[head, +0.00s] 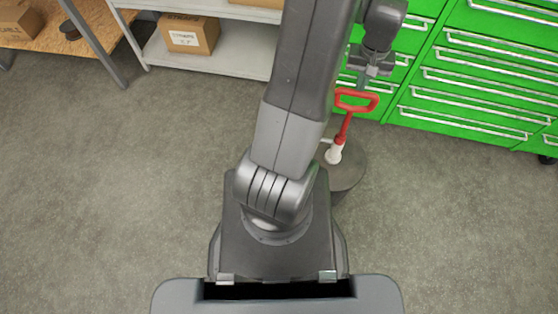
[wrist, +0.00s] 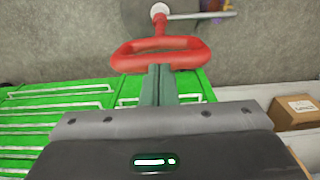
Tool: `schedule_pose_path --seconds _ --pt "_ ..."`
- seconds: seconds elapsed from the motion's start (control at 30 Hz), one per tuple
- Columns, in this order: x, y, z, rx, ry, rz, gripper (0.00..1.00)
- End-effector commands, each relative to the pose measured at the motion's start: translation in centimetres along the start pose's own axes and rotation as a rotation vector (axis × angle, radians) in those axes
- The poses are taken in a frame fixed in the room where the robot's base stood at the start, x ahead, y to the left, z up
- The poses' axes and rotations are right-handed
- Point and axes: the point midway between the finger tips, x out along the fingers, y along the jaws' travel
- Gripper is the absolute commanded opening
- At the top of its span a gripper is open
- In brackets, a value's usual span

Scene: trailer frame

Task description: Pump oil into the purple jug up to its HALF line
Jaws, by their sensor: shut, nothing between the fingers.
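The red pump handle (head: 357,98) is a loop on a red rod above a white pump head (head: 334,154), which stands on a grey drum (head: 345,177). In the wrist view the handle (wrist: 160,47) lies just beyond my gripper (wrist: 159,68). My gripper is shut and empty, its tips overlapping the loop's near edge; I cannot tell whether they touch it. The gripper also shows in the head view (head: 367,80), above the handle. A purple thing (wrist: 210,5), perhaps the jug, is cut off at the wrist view's top edge, by the pump's spout. Its HALF line and oil level are not visible.
Green drawer cabinets (head: 470,80) stand behind the drum and to its right. A grey shelf (head: 215,60) with cardboard boxes (head: 188,34) and a wooden bench (head: 50,32) are at the back left. The floor at left and front right is clear.

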Motion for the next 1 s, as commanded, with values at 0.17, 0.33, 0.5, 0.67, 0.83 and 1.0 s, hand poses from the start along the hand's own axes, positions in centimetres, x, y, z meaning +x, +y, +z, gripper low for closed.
schedule_pose_path --seconds 0.17,0.33,0.5,0.67,0.83,1.0 --pt "0.6 0.0 0.0 0.0 -0.001 0.0 0.0" --pt "1.0 0.0 0.0 0.0 -0.001 0.0 0.0" --pt "1.4 0.0 0.0 0.0 -0.001 0.0 0.0" --pt "1.9 0.0 0.0 0.0 -0.002 0.0 0.0" --pt "2.3 0.0 0.1 0.0 -0.002 -0.001 0.0" --pt "2.1 0.0 0.1 0.0 -0.002 -0.001 0.0"
